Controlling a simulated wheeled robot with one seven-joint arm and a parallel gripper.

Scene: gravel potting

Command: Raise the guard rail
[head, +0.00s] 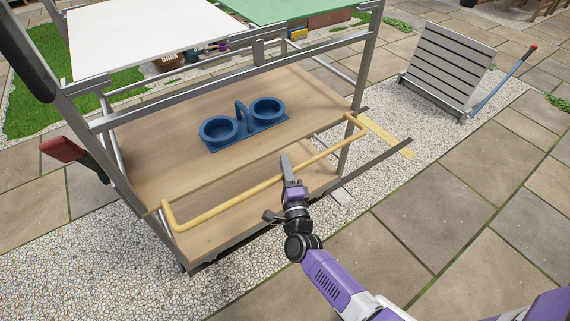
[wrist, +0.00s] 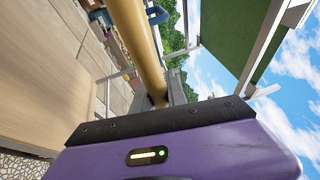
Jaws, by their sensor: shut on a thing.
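The guard rail (head: 225,201) is a yellow bar with bent ends along the front of the wooden cart shelf. It lies low, with its right end by the right post and its left end near the left post. My gripper (head: 288,172) is shut on the rail near its middle. In the wrist view the rail (wrist: 135,37) runs up close in front of my purple gripper body.
A blue twin-cup holder (head: 241,125) stands on the upper wooden shelf (head: 165,165) behind the rail. White and green panels lie above. The paving at the front right is clear.

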